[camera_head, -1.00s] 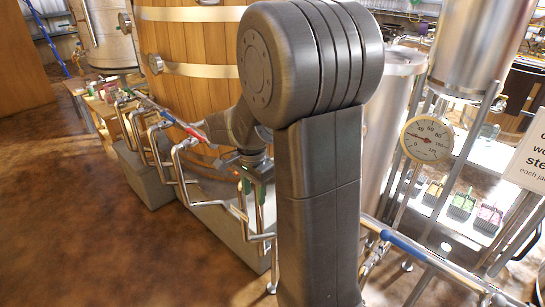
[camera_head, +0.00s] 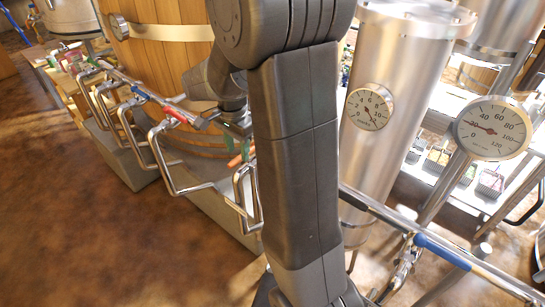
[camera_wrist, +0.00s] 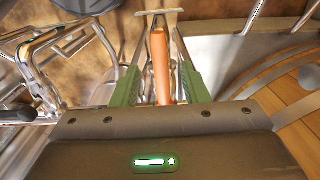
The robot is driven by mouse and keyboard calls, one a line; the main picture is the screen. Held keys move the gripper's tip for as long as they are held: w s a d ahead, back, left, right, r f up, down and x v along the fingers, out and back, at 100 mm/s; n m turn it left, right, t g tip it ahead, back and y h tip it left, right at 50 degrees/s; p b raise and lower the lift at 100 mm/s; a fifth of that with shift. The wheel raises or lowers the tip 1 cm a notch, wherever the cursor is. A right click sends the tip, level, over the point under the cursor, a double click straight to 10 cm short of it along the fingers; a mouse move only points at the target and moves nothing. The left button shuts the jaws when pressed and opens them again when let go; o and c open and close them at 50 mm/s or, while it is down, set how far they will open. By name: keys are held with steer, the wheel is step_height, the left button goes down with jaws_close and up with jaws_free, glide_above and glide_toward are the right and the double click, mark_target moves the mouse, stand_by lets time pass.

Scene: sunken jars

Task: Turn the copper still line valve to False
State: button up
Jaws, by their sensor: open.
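A copper-orange valve handle (camera_wrist: 160,66) stands lengthwise between my fingers in the wrist view. It also shows as a small orange piece (camera_head: 235,160) in the head view. My gripper (camera_wrist: 158,60) is open, with one green-padded finger on each side of the handle and a gap on both sides. In the head view my gripper (camera_head: 240,148) is at the pipe rack, partly behind my arm. The valve's body and pipe joint are mostly hidden by the gripper.
Bent steel pipes (camera_head: 160,165) with red and blue bands run left of my gripper. A wooden vat (camera_head: 150,50) stands behind. A steel column with a gauge (camera_head: 370,109) and a larger gauge (camera_head: 493,128) stand right. Brown floor (camera_head: 60,220) is open at lower left.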

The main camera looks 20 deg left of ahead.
mark_target(239, 156)
step_height(239, 156, down, 2)
steer(key=shift+w+f+b, duration=0.1)
steer(key=shift+f+b, duration=0.15)
steer(key=shift+b, duration=0.25)
steer(key=shift+r+p, duration=0.45)
steer(key=shift+r, duration=0.1)
steer(key=shift+f+b, duration=0.95)
steer(key=shift+f, duration=0.45)
steer(key=shift+c, duration=0.4)
